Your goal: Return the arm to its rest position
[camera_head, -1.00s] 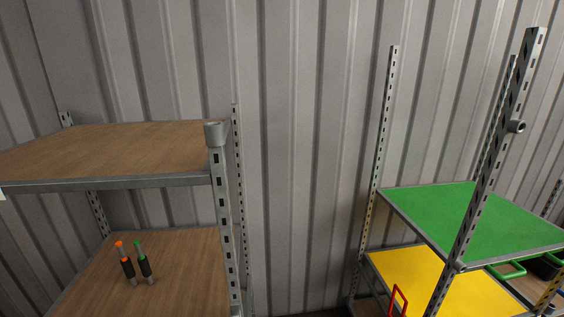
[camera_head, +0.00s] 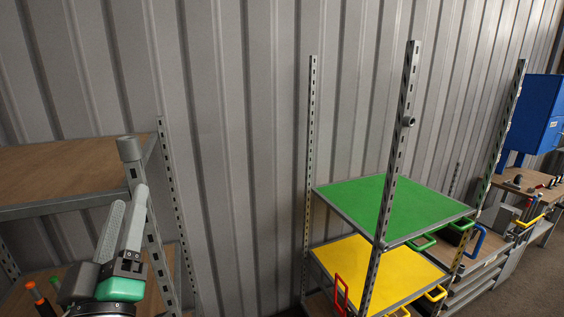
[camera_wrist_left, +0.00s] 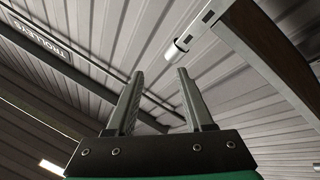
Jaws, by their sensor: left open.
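My left gripper (camera_head: 124,215) is at the lower left of the head view, with its two grey fingers pointing up. It stands in front of the wooden shelf unit and near its metal post. In the left wrist view its fingers (camera_wrist_left: 158,85) are spread apart with nothing between them. That view looks up at the ribbed ceiling. My right gripper is in neither view.
The wooden shelf (camera_head: 65,172) is at the left, with its perforated post (camera_head: 150,230) close to my left gripper. A rack with a green shelf (camera_head: 385,208) and a yellow shelf (camera_head: 360,268) stands right of centre. A blue cabinet (camera_head: 540,115) is at the far right.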

